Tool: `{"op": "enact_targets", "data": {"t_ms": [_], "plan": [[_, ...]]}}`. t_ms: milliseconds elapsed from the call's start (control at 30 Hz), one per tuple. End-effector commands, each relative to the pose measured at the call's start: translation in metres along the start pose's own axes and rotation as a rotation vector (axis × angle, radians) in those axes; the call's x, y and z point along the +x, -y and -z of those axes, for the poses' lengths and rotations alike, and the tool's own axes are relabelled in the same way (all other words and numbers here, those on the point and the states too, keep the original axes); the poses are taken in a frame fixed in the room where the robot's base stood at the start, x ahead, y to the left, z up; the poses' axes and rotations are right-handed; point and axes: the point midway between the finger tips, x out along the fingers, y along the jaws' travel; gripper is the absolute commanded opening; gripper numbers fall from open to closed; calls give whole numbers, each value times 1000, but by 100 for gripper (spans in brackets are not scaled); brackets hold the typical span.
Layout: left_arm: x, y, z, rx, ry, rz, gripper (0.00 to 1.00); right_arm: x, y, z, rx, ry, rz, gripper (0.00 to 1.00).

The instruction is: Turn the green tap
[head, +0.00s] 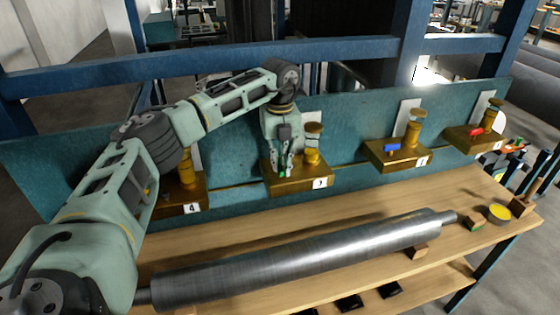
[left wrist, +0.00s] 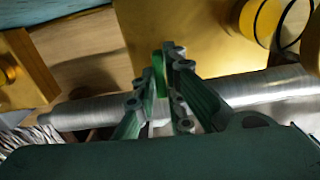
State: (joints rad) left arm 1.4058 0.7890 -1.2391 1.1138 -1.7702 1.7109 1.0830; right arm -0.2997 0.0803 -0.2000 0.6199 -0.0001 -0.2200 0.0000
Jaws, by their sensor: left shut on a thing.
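The green tap (head: 283,174) sits on a brass block (head: 305,183) with a white number label, on the teal panel. Only a small bit of the tap shows below my left gripper (head: 284,165), which reaches down onto it from above. In the left wrist view the green tap (left wrist: 160,84) stands between the two fingers of the left gripper (left wrist: 162,75), which are shut on it. The gripper hides much of the tap, so its exact angle is hard to tell. My right gripper is not in view.
Brass blocks with a blue tap (head: 392,147) and a red tap (head: 476,131) stand to the right, and block 4 (head: 190,205) to the left, partly behind my arm. A long steel roll (head: 300,259) lies on the wooden bench (head: 350,212) in front. A yellow round thing (head: 499,212) lies far right.

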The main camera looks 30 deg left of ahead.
Motion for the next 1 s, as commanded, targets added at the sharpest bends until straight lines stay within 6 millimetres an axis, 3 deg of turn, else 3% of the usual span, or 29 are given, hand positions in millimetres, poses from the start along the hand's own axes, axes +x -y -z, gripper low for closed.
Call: {"op": "enact_targets", "data": {"t_ms": [433, 467, 667, 1000], "plan": [[-3, 1, -2, -13, 7, 5, 0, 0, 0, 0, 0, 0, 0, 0], [-3, 1, -2, -12, 7, 5, 11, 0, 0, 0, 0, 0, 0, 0], [-2, 0, -1, -11, 4, 3, 28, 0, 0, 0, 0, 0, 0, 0], [-3, 0, -1, -10, 2, 2, 29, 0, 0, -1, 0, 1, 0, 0]]}}
